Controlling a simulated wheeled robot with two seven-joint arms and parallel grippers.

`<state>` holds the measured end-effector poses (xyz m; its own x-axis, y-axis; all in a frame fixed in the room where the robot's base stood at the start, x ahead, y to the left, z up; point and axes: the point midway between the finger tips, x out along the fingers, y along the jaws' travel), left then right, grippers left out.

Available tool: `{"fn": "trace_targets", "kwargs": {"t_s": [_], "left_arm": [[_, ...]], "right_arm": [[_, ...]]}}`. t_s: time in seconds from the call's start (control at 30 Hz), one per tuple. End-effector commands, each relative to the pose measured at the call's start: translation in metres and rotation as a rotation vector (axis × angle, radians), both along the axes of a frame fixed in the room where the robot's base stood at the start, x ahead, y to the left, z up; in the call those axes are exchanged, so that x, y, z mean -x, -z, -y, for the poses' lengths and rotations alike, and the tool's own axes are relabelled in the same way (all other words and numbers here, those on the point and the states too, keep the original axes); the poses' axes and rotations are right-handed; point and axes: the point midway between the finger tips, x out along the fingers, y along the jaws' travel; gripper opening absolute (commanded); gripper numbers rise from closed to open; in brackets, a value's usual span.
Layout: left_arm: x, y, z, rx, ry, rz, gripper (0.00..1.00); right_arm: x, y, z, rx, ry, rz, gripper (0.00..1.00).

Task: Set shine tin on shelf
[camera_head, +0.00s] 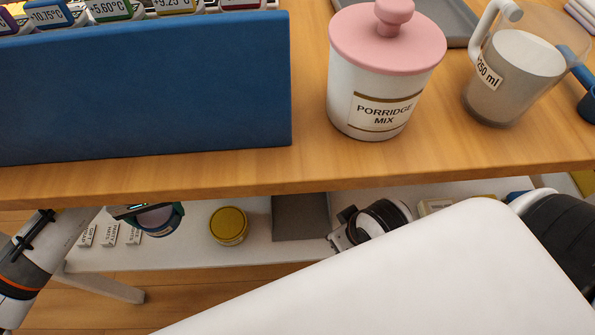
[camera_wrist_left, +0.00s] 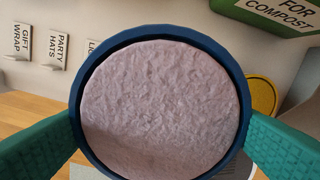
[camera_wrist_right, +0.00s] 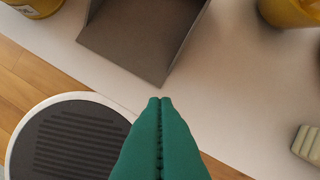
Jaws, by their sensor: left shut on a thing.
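My left gripper (camera_wrist_left: 160,135) is shut on a round tin (camera_wrist_left: 160,108) with a dark blue rim and a pale lilac, rough top. One green finger is on each side. In the head view, the held tin (camera_head: 158,219) is under the wooden table's front edge, left of a yellow-lidded tin (camera_head: 228,225), over or at the white lower shelf (camera_head: 190,257); contact cannot be told. Its side label is too small to read. My right gripper (camera_wrist_right: 160,102) is shut and empty above the shelf, near a dark grey tray (camera_wrist_right: 135,55).
Label cards (camera_wrist_left: 57,50) stand left of the held tin, reading GIFT WRAP and PARTY HATS. A green FOR COMPOST container (camera_wrist_left: 270,15) is at the upper right. The wooden tabletop (camera_head: 310,155) overhangs the shelf and bears a blue panel (camera_head: 150,90) and porridge jar (camera_head: 380,85).

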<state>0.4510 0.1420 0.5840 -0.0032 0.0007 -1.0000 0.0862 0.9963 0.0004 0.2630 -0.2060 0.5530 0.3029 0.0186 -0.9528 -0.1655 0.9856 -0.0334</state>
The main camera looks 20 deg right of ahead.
Motion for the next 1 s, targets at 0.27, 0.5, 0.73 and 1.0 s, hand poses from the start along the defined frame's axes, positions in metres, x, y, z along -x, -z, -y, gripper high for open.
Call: {"fn": "trace_targets", "kwargs": {"t_s": [0.27, 0.5, 0.73, 1.0], "left_arm": [[0.000, 0.000, 0.000, 0.000, 0.000, 0.000, 0.48], [0.002, 0.036, 0.000, 0.002, -0.001, -0.005, 0.48], [0.000, 0.062, 0.000, 0.002, -0.002, -0.001, 0.48], [0.001, 0.095, 0.000, 0.002, -0.001, -0.001, 0.48]], "right_arm": [[0.000, 0.000, 0.000, 0.000, 0.000, 0.000, 0.00], [-0.020, 0.002, -0.006, -0.021, -0.008, 0.099, 0.00], [-0.047, -0.007, -0.015, -0.051, -0.020, 0.250, 0.00], [-0.077, -0.020, -0.025, -0.090, -0.034, 0.426, 0.00]]}}
